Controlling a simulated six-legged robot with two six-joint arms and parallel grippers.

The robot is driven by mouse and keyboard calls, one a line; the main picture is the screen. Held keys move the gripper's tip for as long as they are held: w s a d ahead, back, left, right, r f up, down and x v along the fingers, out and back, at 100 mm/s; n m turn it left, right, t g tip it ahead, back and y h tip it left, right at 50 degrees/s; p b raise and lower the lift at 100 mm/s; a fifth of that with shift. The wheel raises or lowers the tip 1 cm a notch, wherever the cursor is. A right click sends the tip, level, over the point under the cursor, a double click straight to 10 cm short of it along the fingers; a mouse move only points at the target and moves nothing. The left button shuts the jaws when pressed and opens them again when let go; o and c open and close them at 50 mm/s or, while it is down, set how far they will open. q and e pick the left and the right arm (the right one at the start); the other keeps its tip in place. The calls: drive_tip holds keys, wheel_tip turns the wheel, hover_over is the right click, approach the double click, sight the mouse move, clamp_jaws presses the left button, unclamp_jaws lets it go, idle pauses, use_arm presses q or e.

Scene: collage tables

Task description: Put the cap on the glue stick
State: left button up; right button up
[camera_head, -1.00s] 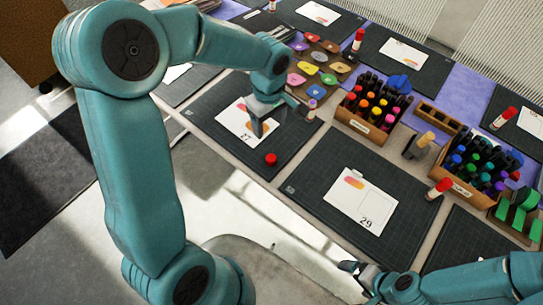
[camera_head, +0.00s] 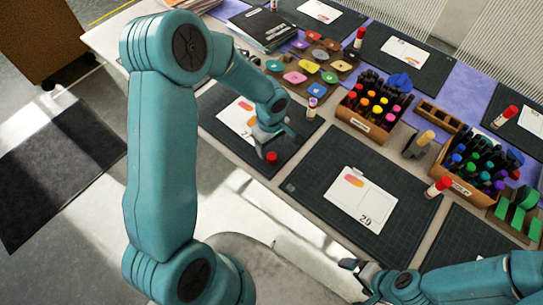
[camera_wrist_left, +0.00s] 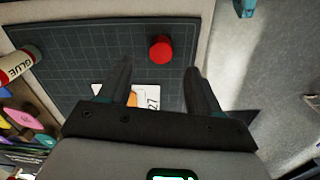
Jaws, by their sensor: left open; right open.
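The loose red cap (camera_head: 271,157) lies on the dark mat (camera_head: 215,105) near its front edge. It also shows in the left wrist view (camera_wrist_left: 160,48). The glue stick (camera_head: 312,107) stands uncapped at the right edge of the same mat. Part of it, with a GLUE label, shows at the left of the left wrist view (camera_wrist_left: 18,66). My left gripper (camera_head: 270,147) is open and empty, close to the cap. In the left wrist view the cap appears between and just beyond its fingertips (camera_wrist_left: 158,70). My right gripper (camera_head: 358,270) is open and empty off the table's front edge.
A card marked 27 (camera_head: 234,117) lies on the mat beside my left gripper. A crate of markers (camera_head: 360,125) stands behind and to the right. Mat 29 (camera_head: 310,200) holds only a card, with a red-capped glue stick (camera_head: 438,187) at its right edge.

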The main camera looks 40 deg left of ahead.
sight(272, 156)
use_arm(q)
drive_tip(key=shift+d+f, duration=0.1)
drive_tip(key=shift+f, duration=0.25)
wheel_tip(272, 156, down, 4)
drive_tip(key=shift+s+d+r+p, duration=0.1)
drive_tip(key=shift+s+r+p, duration=0.05)
drive_tip(key=shift+p, duration=0.45)
drive_tip(key=shift+f, duration=0.45)
drive_tip(key=shift+r, duration=0.1)
drive_tip(key=c, duration=1.1)
